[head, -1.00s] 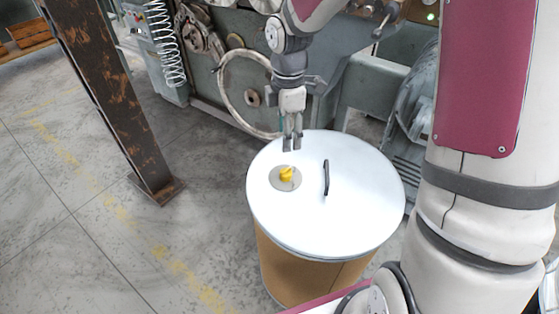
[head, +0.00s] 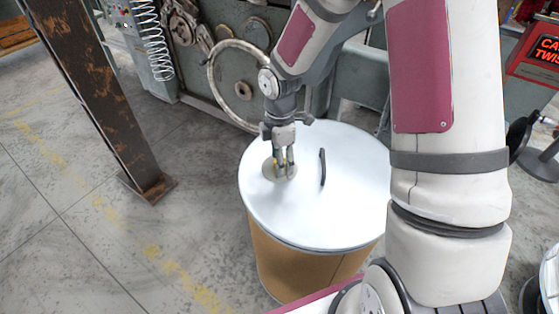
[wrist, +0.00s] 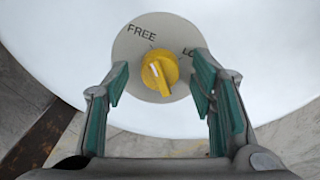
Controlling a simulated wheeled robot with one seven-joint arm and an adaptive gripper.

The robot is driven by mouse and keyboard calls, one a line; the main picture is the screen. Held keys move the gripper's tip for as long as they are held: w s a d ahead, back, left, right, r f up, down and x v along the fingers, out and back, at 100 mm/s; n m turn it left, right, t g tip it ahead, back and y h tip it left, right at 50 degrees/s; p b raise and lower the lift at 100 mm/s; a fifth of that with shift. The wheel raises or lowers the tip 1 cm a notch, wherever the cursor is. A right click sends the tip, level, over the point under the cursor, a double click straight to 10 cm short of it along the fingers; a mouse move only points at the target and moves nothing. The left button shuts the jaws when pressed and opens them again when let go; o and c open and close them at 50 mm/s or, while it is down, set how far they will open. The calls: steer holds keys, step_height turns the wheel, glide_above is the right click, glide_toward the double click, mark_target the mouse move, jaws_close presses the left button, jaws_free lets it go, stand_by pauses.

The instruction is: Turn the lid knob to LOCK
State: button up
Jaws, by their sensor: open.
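The yellow knob (wrist: 160,74) sits on a round grey plate (wrist: 137,44) marked FREE at the upper left and LO..., partly hidden by a finger, at the upper right. The knob's white mark points up and slightly left, toward FREE. In the head view the plate (head: 269,172) lies on the drum's white lid (head: 318,222), and the knob is mostly hidden behind the fingers. My gripper (head: 285,176) points down over the plate. In the wrist view my gripper (wrist: 160,92) is open, one finger on each side of the knob, with gaps between.
A dark bar handle (head: 322,167) stands on the lid just right of my gripper. The drum (head: 300,270) has a tan body. A rusty steel post (head: 110,110) stands left; a machine with a large handwheel (head: 212,85) is behind. Open floor lies left.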

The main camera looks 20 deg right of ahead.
steer(key=shift+f, duration=0.1)
steer(key=c, duration=1.2)
steer(key=shift+m, duration=0.3)
steer(key=m+p, duration=0.1)
steer(key=m, duration=0.2)
steer(key=shift+m, duration=0.3)
steer(key=m, duration=0.4)
steer(key=shift+m, duration=0.3)
steer(key=m+p, duration=0.1)
steer(key=m, duration=0.8)
